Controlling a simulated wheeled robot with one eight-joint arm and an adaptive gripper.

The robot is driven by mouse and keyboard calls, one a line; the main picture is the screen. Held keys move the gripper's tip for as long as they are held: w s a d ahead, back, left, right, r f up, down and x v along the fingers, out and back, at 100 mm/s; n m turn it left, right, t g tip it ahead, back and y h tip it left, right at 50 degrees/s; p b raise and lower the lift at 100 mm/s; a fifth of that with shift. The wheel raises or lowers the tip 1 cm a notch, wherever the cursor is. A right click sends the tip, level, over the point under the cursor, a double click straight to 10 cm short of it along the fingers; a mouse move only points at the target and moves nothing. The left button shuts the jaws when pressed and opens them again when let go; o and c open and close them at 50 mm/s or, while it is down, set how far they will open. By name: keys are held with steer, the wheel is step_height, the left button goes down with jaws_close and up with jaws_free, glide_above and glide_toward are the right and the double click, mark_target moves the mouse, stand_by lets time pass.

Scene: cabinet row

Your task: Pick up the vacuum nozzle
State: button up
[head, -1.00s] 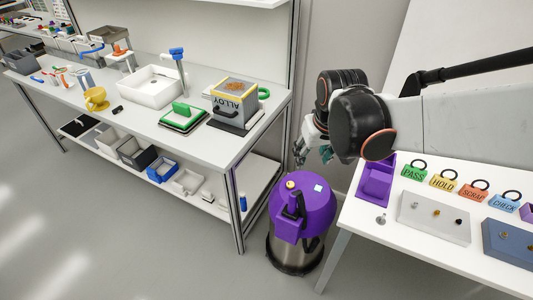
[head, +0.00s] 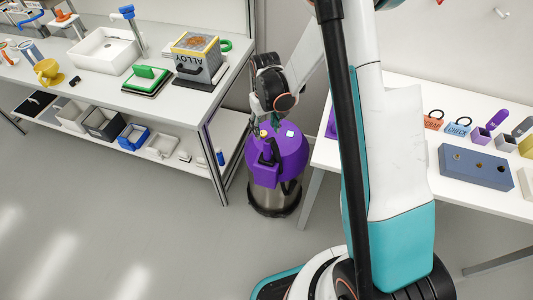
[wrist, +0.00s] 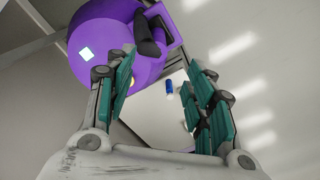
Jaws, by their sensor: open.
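A vacuum with a purple top (head: 290,150) and a steel body stands on the floor between the bench and the right table. A dark, elongated piece that looks like the vacuum nozzle (wrist: 148,40) sits against its purple housing; in the head view the dark part (head: 266,160) is small. My gripper (wrist: 160,92) is open, its teal-padded fingers spread, with nothing between them. It is above and close to the vacuum top; contact cannot be told. A small yellow cap (head: 264,133) shows on the top, partly hidden by a finger in the wrist view.
The white bench (head: 165,106) on the left holds a sink (head: 104,52), a grey ALLOY box (head: 196,60) and a green-handled block. Bins stand on its lower shelf. The right table (head: 400,120) is partly hidden by my arm. Floor in front is clear.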

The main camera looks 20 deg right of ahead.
mark_target(266, 141)
step_height(266, 141, down, 8)
steer(key=b, duration=0.3)
steer(key=shift+f, duration=0.25)
steer(key=shift+d+f+b, duration=0.15)
steer(key=shift+f+b, duration=0.6)
steer(key=shift+f, duration=0.6)
steer(key=shift+d+f+b, duration=0.15)
steer(key=shift+f+b, duration=0.6)
steer(key=shift+f, duration=0.6)
steer(key=shift+r, duration=0.1)
steer(key=c, duration=1.2)
